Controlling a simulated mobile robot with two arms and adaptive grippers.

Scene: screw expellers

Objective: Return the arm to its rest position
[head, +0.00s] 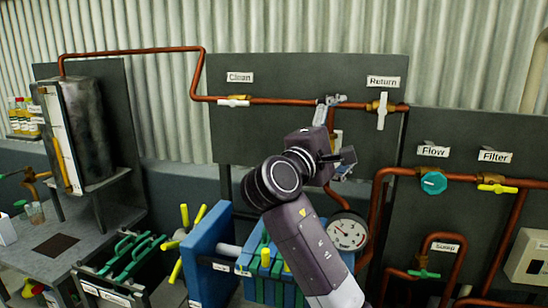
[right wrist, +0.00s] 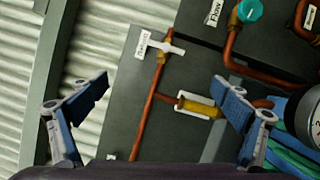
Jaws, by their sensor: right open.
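My right arm rises from the bottom of the head view. Its gripper (head: 336,133) is open in front of the dark panel, left of and below the Return valve (head: 382,110). The valve's white handle stands upright in the head view. In the right wrist view the two blue-padded fingers are spread wide with nothing held between them (right wrist: 165,95). The Return valve (right wrist: 166,47) shows beyond them, and a yellow cylinder in a white frame (right wrist: 197,108) lies behind the right finger. My left gripper is not in view.
Copper pipes (head: 290,101) run along the panels. The white Clean handle (head: 233,103) lies level. A pressure gauge (head: 347,232) sits close beside my forearm. Green Flow (head: 433,182) and yellow Filter (head: 497,188) valves are at right. A blue machine (head: 205,262) stands below left.

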